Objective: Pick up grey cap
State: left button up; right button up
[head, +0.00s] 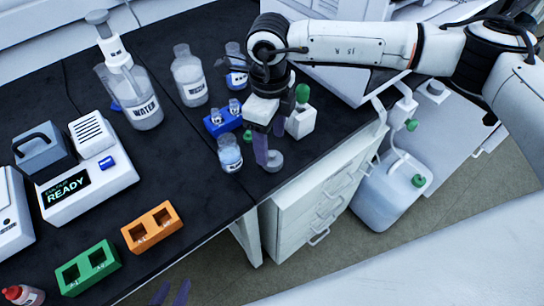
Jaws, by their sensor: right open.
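A small round grey cap (274,162) lies on the black bench top near its front edge. My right gripper (267,145) reaches down from above, with its purple fingers open and their tips right at the cap. I cannot tell whether the fingers touch the cap, and the near finger and the arm cover part of that area. My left gripper (171,293) shows only as two purple fingertips at the bottom edge. They are apart, with nothing between them.
A small labelled bottle (230,155) and a blue vial rack (222,121) stand close left of the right gripper. A white block with a green knob (301,122) stands close right. Orange (152,229) and green (88,269) racks are at front left. The bench edge is near.

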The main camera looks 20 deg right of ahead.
aim_at(272, 154)
jog(key=shift+w+d+f+p, duration=0.15)
jog(key=shift+f+p, duration=0.1)
jog(key=shift+f, duration=1.25)
jog(key=shift+d+f+p, duration=0.1)
jog(key=shift+f+p, duration=0.1)
jog(key=shift+f, duration=1.25)
jog(key=c, duration=1.1)
